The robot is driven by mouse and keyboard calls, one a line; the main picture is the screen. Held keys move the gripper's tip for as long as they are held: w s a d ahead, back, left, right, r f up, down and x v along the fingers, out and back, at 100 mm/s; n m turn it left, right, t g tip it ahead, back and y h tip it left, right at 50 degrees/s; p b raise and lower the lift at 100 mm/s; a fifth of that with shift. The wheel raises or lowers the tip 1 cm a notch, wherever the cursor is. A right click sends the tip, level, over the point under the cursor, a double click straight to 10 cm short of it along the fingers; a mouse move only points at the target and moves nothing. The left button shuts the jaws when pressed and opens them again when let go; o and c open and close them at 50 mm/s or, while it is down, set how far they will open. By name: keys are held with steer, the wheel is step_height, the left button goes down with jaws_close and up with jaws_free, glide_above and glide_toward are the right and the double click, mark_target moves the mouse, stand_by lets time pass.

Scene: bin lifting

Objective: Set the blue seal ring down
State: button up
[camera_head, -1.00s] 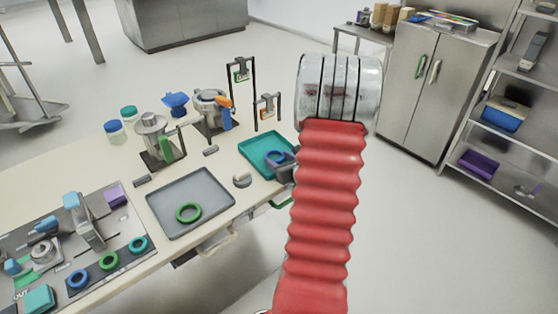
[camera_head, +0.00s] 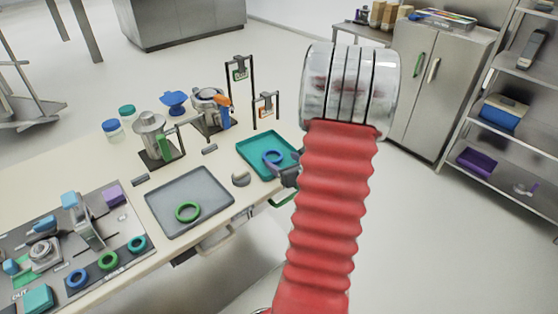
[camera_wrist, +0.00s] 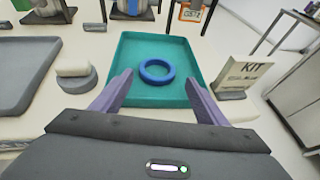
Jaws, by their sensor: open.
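The blue seal ring (camera_wrist: 156,71) lies flat inside the teal tray (camera_wrist: 183,97), near its middle in the wrist view. In the head view the ring (camera_head: 273,157) also shows in the teal tray (camera_head: 249,150). My gripper (camera_wrist: 158,86) is open, with its two purple fingers spread wide on either side of the tray's near part. The fingers are apart from the ring, which is beyond the gap between their tips. In the head view my gripper (camera_head: 288,168) is at the tray's right edge, partly hidden by my red arm.
A grey tray (camera_head: 160,206) holding a green ring (camera_head: 187,211) lies to the left. A KIT sign (camera_wrist: 247,74) stands right of the teal tray. A round grey-white piece (camera_wrist: 75,76) sits between the trays. Stands and machines are behind.

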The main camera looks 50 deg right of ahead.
steer(key=v, duration=0.7)
steer(key=shift+s+a+r, duration=0.15)
steer(key=shift+s+r, duration=0.05)
steer(key=shift+s, duration=0.05)
stand_by(0.5)
steer(key=w+a+r+n+g+y, duration=0.1)
steer(key=w+a+r+n+y, duration=0.2)
steer(key=a+n, duration=0.5)
steer(key=w+a+r+n+y, duration=0.2)
steer(key=w+a+n+y, duration=0.2)
steer(key=a, duration=0.8)
steer(key=w+a+r+n+g+y, duration=0.1)
steer(key=w+a+r+n+y, duration=0.2)
steer(key=a+n, duration=0.55)
steer(key=s+a+r+n+g+h, duration=0.1)
steer(key=s+a+n+g, duration=0.25)
steer(key=a+n, duration=0.35)
steer(key=s+a+r+n+g, duration=0.1)
steer(key=s+a+n+g, duration=0.1)
steer(key=s+a+n, duration=0.5)
steer(key=shift+s+a+r+n+t+h, duration=0.2)
steer(key=shift+r+n+h, duration=0.45)
steer(key=shift+n, duration=0.45)
steer(key=shift+s+d+r+n+t+h, duration=0.1)
steer(key=shift+s+r+n+h, duration=0.35)
steer(key=shift+r+n, duration=0.55)
steer(key=shift+s+a+r+n+t+h, duration=0.15)
steer(key=shift+r+n+h, duration=0.5)
steer(key=shift+n, duration=0.5)
